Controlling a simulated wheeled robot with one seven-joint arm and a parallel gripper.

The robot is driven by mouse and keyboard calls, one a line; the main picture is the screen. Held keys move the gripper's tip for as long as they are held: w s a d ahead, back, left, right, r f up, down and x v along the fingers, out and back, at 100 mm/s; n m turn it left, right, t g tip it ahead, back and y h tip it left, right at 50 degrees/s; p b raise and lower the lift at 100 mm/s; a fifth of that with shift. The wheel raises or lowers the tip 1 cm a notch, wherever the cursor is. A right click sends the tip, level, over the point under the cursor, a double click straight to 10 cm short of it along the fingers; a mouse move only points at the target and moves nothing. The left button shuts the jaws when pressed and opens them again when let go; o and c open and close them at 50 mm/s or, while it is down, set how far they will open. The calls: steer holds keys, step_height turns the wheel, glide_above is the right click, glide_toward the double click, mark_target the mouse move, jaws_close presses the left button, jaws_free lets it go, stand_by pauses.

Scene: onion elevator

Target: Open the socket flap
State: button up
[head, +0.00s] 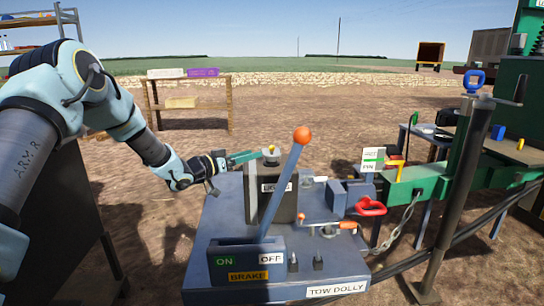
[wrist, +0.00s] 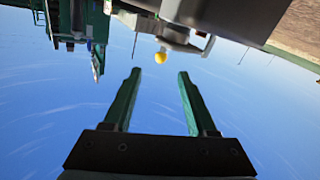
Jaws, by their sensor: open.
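A dark grey box (head: 270,205) with a partly hidden white label stands on the tow dolly (head: 215,240). A small fitting with a yellow knob (head: 270,149) sits on its top. I cannot clearly make out which part is the socket flap. My gripper (head: 250,156) reaches in from the left, its green fingers level with the box's top, beside the knob. In the wrist view my gripper (wrist: 156,75) is open, with nothing between its fingers. The yellow knob (wrist: 161,57) shows beyond the fingertips, below the grey underside of the tilted view's large body.
A tall brake lever with an orange ball (head: 302,135) rises in front of the box. A red handle (head: 371,207) and an orange-tipped lever (head: 347,225) are to the right. A green drawbar (head: 430,178) and a dark post (head: 460,190) stand farther right.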

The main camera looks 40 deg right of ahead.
mark_target(272, 151)
steer(key=d, duration=0.9)
steer(key=shift+s+d, duration=0.3)
steer(key=shift+s, duration=0.1)
steer(key=shift+c, duration=0.4)
jaws_close()
stand_by(0.5)
